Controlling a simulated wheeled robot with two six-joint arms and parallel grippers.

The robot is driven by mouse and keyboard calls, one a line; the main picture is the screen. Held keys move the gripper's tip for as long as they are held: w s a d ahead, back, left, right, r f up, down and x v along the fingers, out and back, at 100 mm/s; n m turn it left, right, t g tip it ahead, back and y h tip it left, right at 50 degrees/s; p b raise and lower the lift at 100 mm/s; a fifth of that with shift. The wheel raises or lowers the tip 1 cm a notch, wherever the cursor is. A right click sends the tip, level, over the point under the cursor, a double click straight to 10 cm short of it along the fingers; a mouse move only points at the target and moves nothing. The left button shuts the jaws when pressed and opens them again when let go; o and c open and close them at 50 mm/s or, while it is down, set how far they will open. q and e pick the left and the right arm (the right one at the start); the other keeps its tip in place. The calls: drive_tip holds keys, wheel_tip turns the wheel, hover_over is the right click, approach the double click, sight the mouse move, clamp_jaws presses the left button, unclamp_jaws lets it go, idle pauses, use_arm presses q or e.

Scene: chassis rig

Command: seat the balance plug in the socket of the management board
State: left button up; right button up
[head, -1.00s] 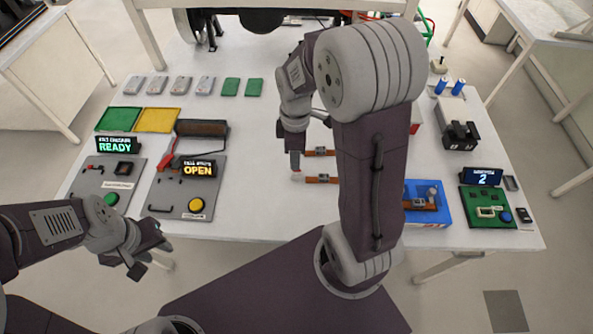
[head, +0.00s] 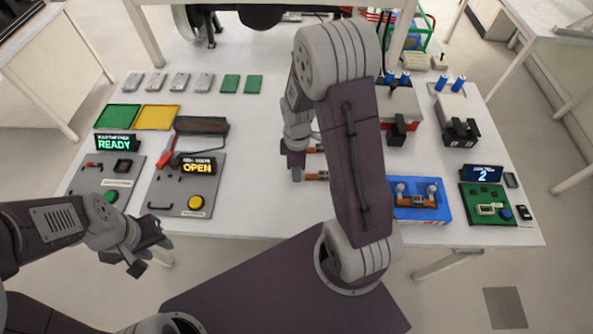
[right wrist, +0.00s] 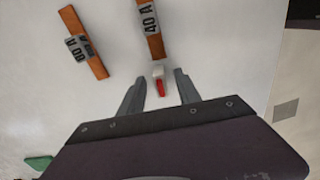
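The balance plug (right wrist: 158,83), a small white block with a red part, lies on the white table in the right wrist view. My right gripper (right wrist: 158,78) is open, its two fingers on either side of the plug with gaps between. In the head view my right gripper (head: 297,170) is low over the table's middle, and it hides the plug. The green management board (head: 480,193) lies at the table's right, with a pale-framed socket (head: 487,210) near its front. My left gripper (head: 150,252) is open and empty off the table's front left edge.
Orange bars marked 80 A (right wrist: 98,65) and 40 A (right wrist: 150,25) lie beyond the plug. A blue tray (head: 436,214) stands between my right arm and the board. A black-and-white device (head: 458,124) and a display reading 2 (head: 482,174) stand behind the board.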

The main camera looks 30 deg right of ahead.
clamp_jaws()
drive_tip(key=shift+r, duration=0.1)
drive_tip(key=shift+r, duration=0.2)
wheel_tip(320, 180, up, 4)
drive_tip(key=shift+f, duration=0.1)
drive_tip(key=s+d+r, duration=0.5)
drive_tip(key=s+r, duration=0.1)
drive_tip(key=s, duration=0.4)
drive_tip(key=shift+s+r, duration=0.3)
drive_tip(key=shift+r, duration=0.1)
drive_tip(key=shift+d, duration=0.1)
